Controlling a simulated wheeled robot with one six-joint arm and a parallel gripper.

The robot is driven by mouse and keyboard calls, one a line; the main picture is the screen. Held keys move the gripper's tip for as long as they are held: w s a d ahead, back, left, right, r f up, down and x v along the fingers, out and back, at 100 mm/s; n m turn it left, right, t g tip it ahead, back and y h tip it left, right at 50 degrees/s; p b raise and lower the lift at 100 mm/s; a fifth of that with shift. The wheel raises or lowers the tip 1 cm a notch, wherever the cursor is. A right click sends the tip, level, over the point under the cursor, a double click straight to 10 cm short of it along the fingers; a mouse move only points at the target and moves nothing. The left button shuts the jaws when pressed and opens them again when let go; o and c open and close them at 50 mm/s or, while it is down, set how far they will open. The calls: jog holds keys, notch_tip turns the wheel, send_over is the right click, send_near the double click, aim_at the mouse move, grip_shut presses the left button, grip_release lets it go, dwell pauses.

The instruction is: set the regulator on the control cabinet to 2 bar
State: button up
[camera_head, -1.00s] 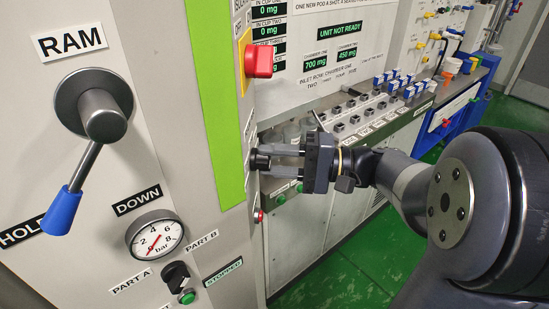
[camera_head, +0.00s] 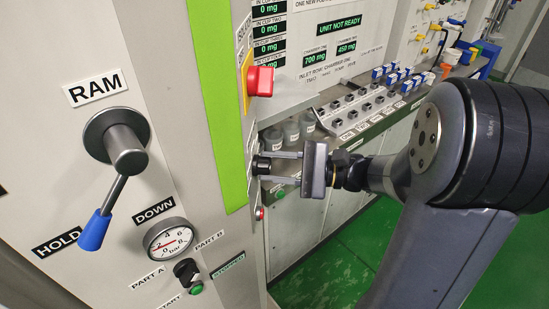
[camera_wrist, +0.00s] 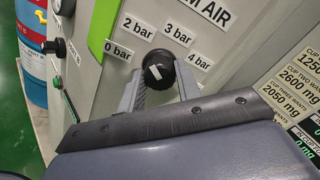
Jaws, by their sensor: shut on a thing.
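The regulator is a dark round knob (camera_wrist: 158,69) with a white mark on its face, in the wrist view. Labels for 0 bar (camera_wrist: 118,50), 2 bar (camera_wrist: 138,27), 3 bar (camera_wrist: 179,34) and 4 bar (camera_wrist: 199,63) surround it. The mark lies on the left part of the face; which label it points at is hard to tell. My gripper (camera_wrist: 158,88) is shut on the knob, one finger on each side. In the head view, my gripper (camera_head: 270,168) reaches the dark knob (camera_head: 261,166) at the cabinet's right edge.
A RAM lever (camera_head: 105,210) with a blue grip and a round bar gauge (camera_head: 171,241) with a red needle are on the cabinet front. A red switch (camera_head: 260,81) sits above the knob.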

jog(key=shift+m, duration=0.5)
jog(key=o, duration=1)
jog(key=shift+d, duration=0.1)
jog(key=d, duration=0.3)
jog(key=s+d+b, duration=0.1)
jog(key=d, duration=0.3)
jog(key=s+d+b, duration=0.1)
jog(key=d, duration=0.2)
jog(key=shift+d, duration=0.25)
jog(key=a, duration=0.3)
jog(key=w+a+p, duration=0.1)
jog(key=a, duration=0.3)
jog(key=w+a+p, duration=0.1)
jog(key=a, duration=0.2)
jog(key=shift+a, duration=0.35)
